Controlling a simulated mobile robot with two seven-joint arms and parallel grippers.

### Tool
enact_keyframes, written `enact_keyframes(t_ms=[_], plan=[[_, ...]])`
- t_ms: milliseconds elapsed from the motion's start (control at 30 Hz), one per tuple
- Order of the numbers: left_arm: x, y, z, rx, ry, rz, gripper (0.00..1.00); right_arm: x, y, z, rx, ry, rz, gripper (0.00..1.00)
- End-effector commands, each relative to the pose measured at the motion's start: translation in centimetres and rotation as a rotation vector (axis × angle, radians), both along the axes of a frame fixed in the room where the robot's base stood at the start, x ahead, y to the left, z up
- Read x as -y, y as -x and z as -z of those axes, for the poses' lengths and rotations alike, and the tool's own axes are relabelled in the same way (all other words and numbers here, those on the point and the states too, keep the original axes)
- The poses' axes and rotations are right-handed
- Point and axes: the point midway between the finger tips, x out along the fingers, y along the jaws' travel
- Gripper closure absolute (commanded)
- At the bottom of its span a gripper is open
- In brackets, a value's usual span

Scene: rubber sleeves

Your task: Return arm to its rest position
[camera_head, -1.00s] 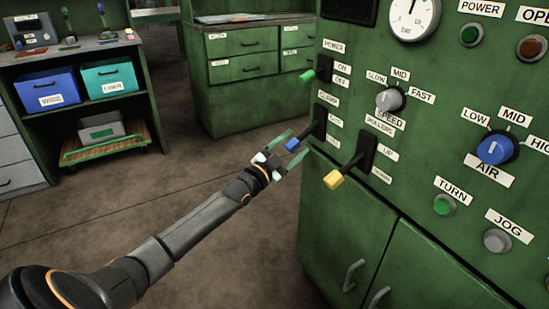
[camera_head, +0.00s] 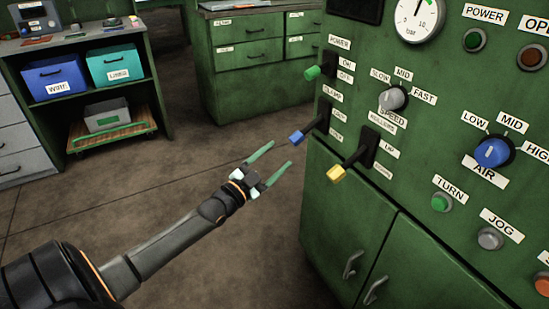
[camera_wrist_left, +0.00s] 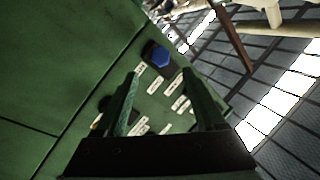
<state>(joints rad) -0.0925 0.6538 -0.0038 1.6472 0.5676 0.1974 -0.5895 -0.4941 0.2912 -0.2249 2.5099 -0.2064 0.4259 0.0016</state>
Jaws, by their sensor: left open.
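My left gripper (camera_head: 276,161) is open and empty in the head view, in free air to the lower left of the blue-tipped lever (camera_head: 297,136). A gap separates its fingertips from that lever. In the left wrist view the two fingers (camera_wrist_left: 160,95) are spread apart, with the green panel beyond them. A blue knob or lever tip (camera_wrist_left: 158,57) shows beyond the fingers there. The green-tipped lever (camera_head: 312,72) and yellow-tipped lever (camera_head: 337,173) are also on the panel. My right gripper is not in view.
The green control cabinet (camera_head: 345,230) fills the right side, with a gauge, knobs and buttons. Behind stand a drawer cabinet (camera_head: 228,86) and a shelf with a blue bin (camera_head: 54,78) and a teal bin (camera_head: 114,65). The floor (camera_head: 200,160) around my left arm is clear.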

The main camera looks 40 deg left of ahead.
Motion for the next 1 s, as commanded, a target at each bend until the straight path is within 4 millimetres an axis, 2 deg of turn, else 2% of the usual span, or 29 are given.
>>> enact_keyframes(t_ms=[367,467,567,633,700,800,900,1000], plan=[[0.2,0.0,0.0,0.001,0.001,0.004,0.29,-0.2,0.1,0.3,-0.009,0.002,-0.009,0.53],[2.1,0.6,-0.2,0.014,0.013,0.036,0.29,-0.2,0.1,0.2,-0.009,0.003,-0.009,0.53],[6.5,2.2,-1.1,0.054,0.045,0.116,0.29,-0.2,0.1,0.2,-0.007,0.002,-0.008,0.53],[10.7,4.2,-2.4,0.1,0.083,0.195,0.29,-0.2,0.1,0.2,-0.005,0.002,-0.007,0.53],[14.9,6.8,-4.3,0.157,0.13,0.28,0.29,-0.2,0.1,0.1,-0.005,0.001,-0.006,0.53],[19.7,10.6,-7.6,0.238,0.195,0.384,0.29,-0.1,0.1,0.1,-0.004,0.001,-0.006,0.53],[22.8,14.0,-10.9,0.312,0.253,0.46,0.29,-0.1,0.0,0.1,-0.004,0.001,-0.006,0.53],[24.7,16.9,-13.8,0.378,0.297,0.517,0.29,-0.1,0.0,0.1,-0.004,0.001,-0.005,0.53]])
